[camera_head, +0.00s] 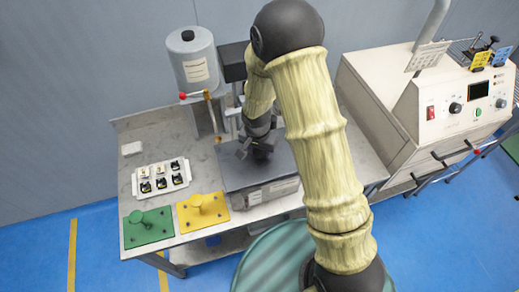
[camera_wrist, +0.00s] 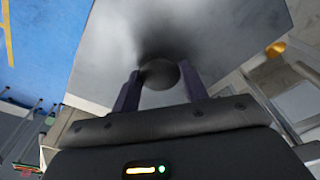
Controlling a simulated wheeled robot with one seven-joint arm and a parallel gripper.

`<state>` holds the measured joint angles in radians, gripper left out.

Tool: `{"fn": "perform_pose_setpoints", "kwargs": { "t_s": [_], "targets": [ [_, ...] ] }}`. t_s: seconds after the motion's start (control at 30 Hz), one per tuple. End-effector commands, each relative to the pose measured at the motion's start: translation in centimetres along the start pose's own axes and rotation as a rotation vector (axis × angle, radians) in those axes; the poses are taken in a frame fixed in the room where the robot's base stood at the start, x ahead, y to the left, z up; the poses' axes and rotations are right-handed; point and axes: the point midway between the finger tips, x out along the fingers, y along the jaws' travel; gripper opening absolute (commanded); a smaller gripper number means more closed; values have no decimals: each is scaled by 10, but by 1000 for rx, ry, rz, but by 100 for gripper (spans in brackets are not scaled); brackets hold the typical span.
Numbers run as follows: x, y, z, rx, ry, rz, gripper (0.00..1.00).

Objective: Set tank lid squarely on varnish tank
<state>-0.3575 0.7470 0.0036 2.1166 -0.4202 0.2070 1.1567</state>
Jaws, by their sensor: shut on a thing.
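The tank lid (camera_head: 238,173) is a flat dark grey plate over the varnish tank (camera_head: 285,188), a metal box with a white label on its front. Lid and tank edges look roughly in line in the head view. I cannot tell whether the lid rests on the rim or is slightly above it. My gripper (camera_head: 259,148) is over the middle of the lid. In the wrist view my gripper (camera_wrist: 159,82) is shut on the lid's round knob (camera_wrist: 160,74), with a finger on each side. My arm hides the tank's right and back parts.
A green plate (camera_head: 134,239) and a yellow plate (camera_head: 216,216), each with a knob, lie on the bench front left. A white tray (camera_head: 136,179) of small parts is behind them. A grey canister (camera_head: 191,44) stands behind; a cream machine (camera_head: 397,100) is right.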

Motion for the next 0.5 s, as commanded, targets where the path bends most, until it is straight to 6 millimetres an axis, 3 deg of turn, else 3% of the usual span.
{"fn": "perform_pose_setpoints", "kwargs": {
  "t_s": [0.5],
  "targets": [
    [3,0,0,0,1,0,6]
  ]
}}
